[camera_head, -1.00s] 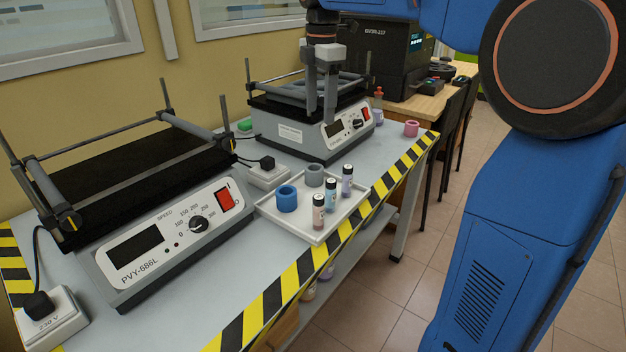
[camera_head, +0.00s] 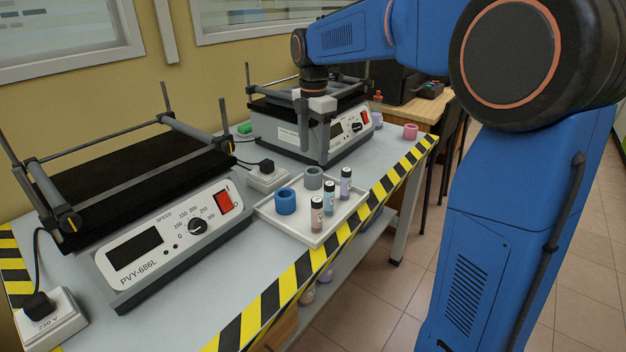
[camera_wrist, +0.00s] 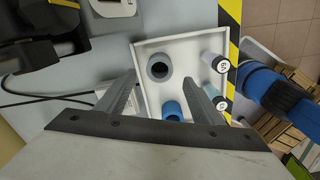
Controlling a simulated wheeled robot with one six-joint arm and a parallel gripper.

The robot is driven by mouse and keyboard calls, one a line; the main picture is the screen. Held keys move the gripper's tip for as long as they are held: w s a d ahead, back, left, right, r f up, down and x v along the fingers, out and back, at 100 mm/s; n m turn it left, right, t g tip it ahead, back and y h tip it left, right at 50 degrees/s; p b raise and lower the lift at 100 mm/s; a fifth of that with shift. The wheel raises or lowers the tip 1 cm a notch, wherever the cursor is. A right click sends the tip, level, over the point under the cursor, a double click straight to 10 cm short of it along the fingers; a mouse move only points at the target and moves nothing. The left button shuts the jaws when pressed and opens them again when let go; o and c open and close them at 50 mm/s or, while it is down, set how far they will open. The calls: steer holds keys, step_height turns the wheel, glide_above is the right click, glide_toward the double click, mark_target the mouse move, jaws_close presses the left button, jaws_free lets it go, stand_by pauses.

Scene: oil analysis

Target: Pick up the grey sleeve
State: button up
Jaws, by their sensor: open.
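The grey sleeve (camera_head: 313,179) stands upright in a white tray (camera_head: 318,237), at the tray's back corner. In the wrist view the grey sleeve (camera_wrist: 160,67) appears with its round opening facing me, just beyond and between the fingertips. My gripper (camera_head: 313,152) is open and empty, pointing down above the tray's far side. Its two fingers show apart in the wrist view (camera_wrist: 158,80). The sleeve appears clear of both fingers.
A blue sleeve (camera_head: 286,201) stands close to the grey one. Three capped vials, pink (camera_head: 317,215), teal (camera_head: 328,198) and lavender (camera_head: 346,184), stand along the tray's right side. A shaker (camera_head: 345,135) stands behind, another (camera_head: 165,235) at left. A pink ring (camera_head: 410,132) lies farther back.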

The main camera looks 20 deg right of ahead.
mark_target(312, 175)
steer(key=shift+w+d+f, duration=0.1)
steer(key=shift+f, duration=1.35)
steer(key=shift+d+f, duration=0.1)
steer(key=shift+f, duration=1.35)
steer(key=c, duration=1.1)
